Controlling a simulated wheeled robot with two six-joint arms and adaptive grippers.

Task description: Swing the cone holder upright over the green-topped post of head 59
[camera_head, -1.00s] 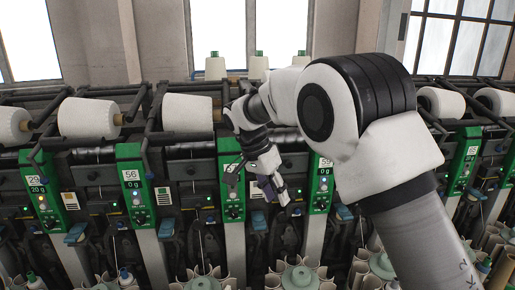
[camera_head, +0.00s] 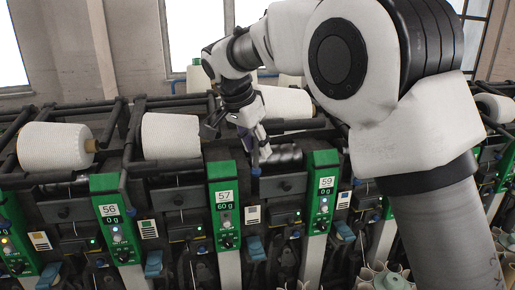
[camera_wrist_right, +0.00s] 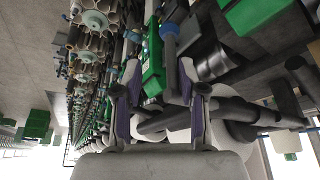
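The panel of head 59 (camera_head: 323,188) is a green-topped post to the right of my right gripper in the head view. My right gripper (camera_head: 258,150) points down in front of the dark roller (camera_head: 282,157), between the panels of head 57 (camera_head: 224,200) and head 59. A white cone (camera_head: 285,103) on dark holder bars lies behind my wrist, partly hidden. In the right wrist view my gripper (camera_wrist_right: 160,95) has its two purple-padded fingers apart. Dark bars pass behind the fingers; I see no clear grip on them. My left gripper is out of view.
White cones (camera_head: 170,136) and (camera_head: 55,147) lie on dark holders to the left. Head 56 (camera_head: 112,212) is left of head 57. My right arm hides much of the right side. A windowed wall stands behind the machine.

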